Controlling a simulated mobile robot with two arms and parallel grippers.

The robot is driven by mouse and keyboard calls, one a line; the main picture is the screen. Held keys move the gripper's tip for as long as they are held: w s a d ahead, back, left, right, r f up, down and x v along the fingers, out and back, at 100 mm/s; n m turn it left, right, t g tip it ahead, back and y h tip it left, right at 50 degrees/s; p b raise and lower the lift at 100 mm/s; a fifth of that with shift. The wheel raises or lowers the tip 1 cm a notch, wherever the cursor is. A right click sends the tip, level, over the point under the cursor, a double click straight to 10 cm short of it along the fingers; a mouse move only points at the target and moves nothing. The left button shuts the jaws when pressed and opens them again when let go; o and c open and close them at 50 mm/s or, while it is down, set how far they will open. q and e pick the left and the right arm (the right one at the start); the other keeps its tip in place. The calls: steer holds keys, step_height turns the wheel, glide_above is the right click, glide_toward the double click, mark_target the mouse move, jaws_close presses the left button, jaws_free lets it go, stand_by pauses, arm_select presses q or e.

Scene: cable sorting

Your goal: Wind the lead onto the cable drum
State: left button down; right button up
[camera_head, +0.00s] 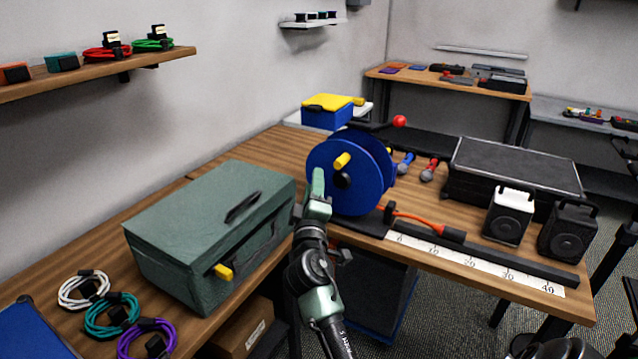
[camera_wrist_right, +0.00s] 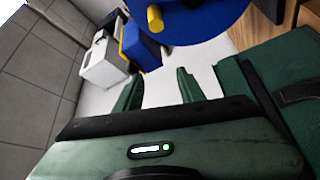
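The blue cable drum (camera_head: 371,180) stands on the wooden bench in the middle of the head view. It has a yellow handle (camera_head: 342,161) on its face and a red knob (camera_head: 399,121) above. An orange lead (camera_head: 415,219) runs along the bench right of the drum's base to a dark end piece. My right gripper (camera_head: 318,183) is just in front of the drum's left side. In the right wrist view its two fingers (camera_wrist_right: 158,78) are apart with nothing between them, and the drum (camera_wrist_right: 200,20) and yellow handle (camera_wrist_right: 155,18) lie beyond. My left gripper is not in view.
A green case (camera_head: 205,225) stands close on the left, with coiled cables (camera_head: 112,312) in front. A blue box with a yellow lid (camera_head: 327,115) is behind the drum. A ruler strip (camera_head: 480,265), two speakers (camera_head: 508,215) and a black case (camera_head: 515,170) are on the right.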

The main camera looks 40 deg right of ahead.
mark_target(335, 167)
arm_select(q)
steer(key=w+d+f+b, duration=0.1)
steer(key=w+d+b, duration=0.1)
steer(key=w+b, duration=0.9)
arm_select(e)
steer(key=d+m+g+h+b, duration=0.1)
steer(key=m+g+b, duration=0.1)
steer(key=m, duration=0.4)
steer(key=w+d+m+g+h+b, duration=0.1)
steer(key=d+m+g+b, duration=0.1)
steer(key=m, duration=0.4)
steer(key=w+d+m+g+h+b, duration=0.1)
steer(key=m+g+b, duration=0.3)
steer(key=m, duration=0.2)
steer(key=shift+w+d+f+m+h, duration=0.2)
steer(key=shift+d+f+m+h, duration=0.1)
steer(key=shift+d+r, duration=0.15)
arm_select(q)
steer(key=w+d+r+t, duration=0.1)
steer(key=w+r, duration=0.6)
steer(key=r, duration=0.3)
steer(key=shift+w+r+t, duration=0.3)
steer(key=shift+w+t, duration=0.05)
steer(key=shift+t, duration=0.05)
arm_select(e)
steer(key=x, duration=0.7)
steer(key=shift+d, duration=0.25)
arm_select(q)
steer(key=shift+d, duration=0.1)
